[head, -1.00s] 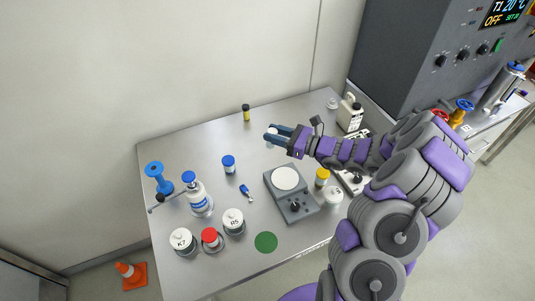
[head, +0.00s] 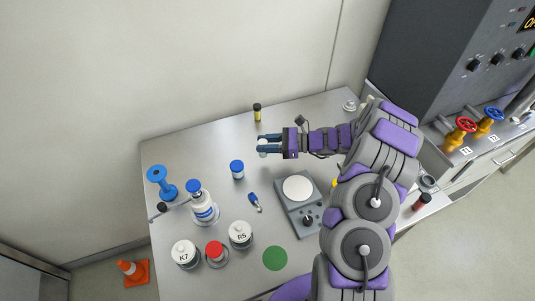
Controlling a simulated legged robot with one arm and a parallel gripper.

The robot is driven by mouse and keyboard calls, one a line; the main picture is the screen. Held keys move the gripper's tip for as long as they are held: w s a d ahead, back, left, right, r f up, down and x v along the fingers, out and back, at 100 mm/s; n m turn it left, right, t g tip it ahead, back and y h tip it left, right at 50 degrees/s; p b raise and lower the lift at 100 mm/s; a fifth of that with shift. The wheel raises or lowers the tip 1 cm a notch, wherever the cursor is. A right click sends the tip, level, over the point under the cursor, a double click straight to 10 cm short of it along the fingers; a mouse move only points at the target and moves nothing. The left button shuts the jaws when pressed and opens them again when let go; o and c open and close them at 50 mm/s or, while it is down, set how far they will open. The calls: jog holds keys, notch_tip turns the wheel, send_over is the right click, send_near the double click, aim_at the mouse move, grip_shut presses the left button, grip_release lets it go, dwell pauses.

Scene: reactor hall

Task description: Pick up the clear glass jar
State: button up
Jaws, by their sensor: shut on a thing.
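My gripper (head: 263,146) reaches out to the left over the back middle of the steel table, its two blue fingers closed on a small pale, see-through thing. I take this to be the clear glass jar (head: 262,154); only a little of it shows at the fingertips. Its base and the gap to the tabletop are too small to make out.
A hotplate (head: 298,189) stands in front. Jars K7 (head: 184,253) and R5 (head: 240,234) and a wash bottle (head: 201,204) occupy the left front.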

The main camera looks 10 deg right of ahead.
jog(key=shift+f+b, duration=0.35)
jog(key=shift+f, duration=1.65)
jog(key=o, duration=1)
jog(key=shift+o, duration=0.2)
jog(key=shift+r, duration=0.1)
